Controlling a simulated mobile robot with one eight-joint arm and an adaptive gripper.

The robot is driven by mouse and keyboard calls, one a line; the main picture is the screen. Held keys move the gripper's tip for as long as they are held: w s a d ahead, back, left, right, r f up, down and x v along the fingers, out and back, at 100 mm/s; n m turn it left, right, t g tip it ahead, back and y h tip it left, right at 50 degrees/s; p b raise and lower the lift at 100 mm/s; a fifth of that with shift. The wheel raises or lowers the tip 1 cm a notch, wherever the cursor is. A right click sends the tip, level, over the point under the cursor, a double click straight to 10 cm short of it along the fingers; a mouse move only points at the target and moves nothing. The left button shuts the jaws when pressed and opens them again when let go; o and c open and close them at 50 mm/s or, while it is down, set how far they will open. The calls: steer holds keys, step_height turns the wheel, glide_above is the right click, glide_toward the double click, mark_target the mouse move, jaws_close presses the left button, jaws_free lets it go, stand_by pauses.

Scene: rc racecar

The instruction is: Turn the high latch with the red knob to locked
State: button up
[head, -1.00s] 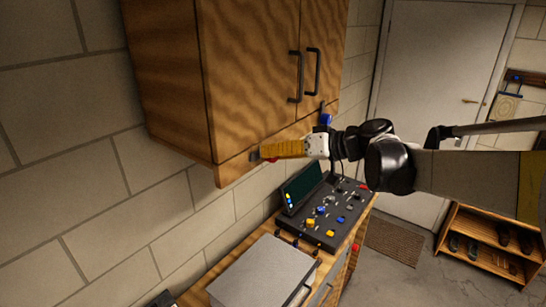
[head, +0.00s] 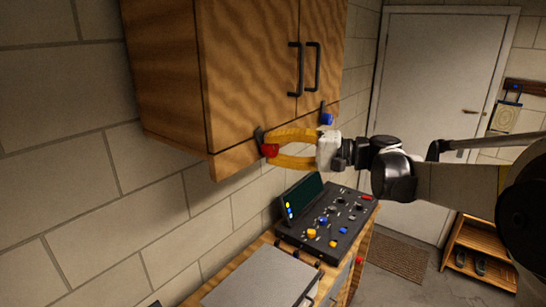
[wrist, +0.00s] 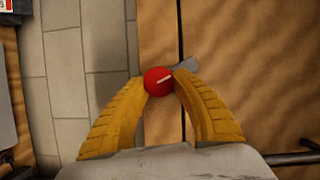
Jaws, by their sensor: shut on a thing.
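The latch plate points upward from the knob in the head view. My gripper (head: 271,148) has its two yellow fingers curved around the knob, tips shut on it from either side. In the wrist view the red knob (wrist: 158,81), with a pale line on its face, sits between the fingertips (wrist: 161,80). The grey latch bar (wrist: 188,65) sticks out to its right, across the dark seam, partly hidden by a finger.
A second latch with a blue knob (head: 326,119) is further right on the cabinet (head: 250,60). Two dark door handles (head: 295,70) hang above. Below are a control panel (head: 325,222) and a grey box lid (head: 262,277) on a bench. A door (head: 430,100) is behind.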

steer(key=m+y+b, duration=0.1)
steer(key=m, duration=0.1)
steer(key=m+b, duration=0.1)
steer(key=m, duration=0.1)
steer(key=shift+f+m+t+y+b, duration=0.15)
steer(key=shift+m+t+y+b, duration=0.15)
steer(key=shift+y+b, duration=0.1)
stand_by(0.4)
steer(key=o, duration=1.2)
steer(key=shift+a, duration=0.1)
steer(key=v, duration=1.2)
steer(key=shift+f, duration=0.1)
